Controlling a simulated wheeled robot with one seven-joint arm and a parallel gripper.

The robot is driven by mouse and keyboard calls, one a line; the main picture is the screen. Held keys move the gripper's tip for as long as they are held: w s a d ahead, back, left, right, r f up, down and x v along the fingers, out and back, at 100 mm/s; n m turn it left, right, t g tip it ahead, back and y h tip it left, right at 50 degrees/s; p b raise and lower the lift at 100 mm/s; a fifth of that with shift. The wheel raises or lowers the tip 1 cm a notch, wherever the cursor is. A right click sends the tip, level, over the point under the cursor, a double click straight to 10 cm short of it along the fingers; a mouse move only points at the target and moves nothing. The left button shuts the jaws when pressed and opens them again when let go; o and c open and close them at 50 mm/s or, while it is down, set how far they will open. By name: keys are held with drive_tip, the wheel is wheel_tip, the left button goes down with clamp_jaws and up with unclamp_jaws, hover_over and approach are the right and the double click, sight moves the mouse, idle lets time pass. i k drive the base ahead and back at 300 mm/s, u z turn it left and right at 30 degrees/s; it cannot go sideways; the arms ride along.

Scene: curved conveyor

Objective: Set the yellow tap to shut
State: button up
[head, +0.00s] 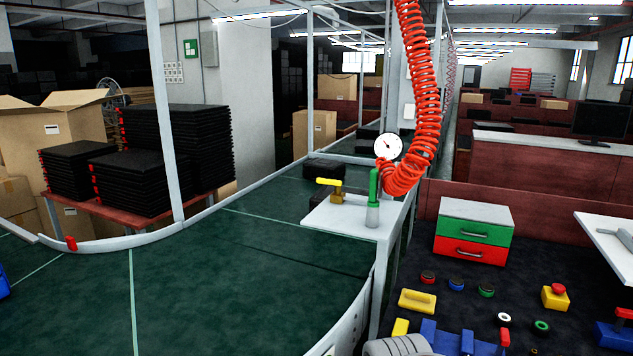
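The yellow tap (331,188) stands on a small white shelf (345,221) beside the conveyor, in the middle of the head view. Its yellow lever points left from the top of a brass-coloured body. The lever looks about level; whether that is open or shut I cannot tell. My gripper is not in view. Nothing is touching the tap.
A green-handled tool (374,200) stands just right of the tap, with a round gauge (388,146) and a red coiled hose (418,90) above. The green conveyor (200,270) curves at left. A bench with buttons and a drawer box (474,230) lies right.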

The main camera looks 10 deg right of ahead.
sight(338, 184)
drive_tip(key=z, duration=0.05)
drive_tip(key=i, duration=0.8)
drive_tip(key=u, duration=3.1)
drive_tip(key=k, duration=0.75)
drive_tip(key=z, duration=0.85)
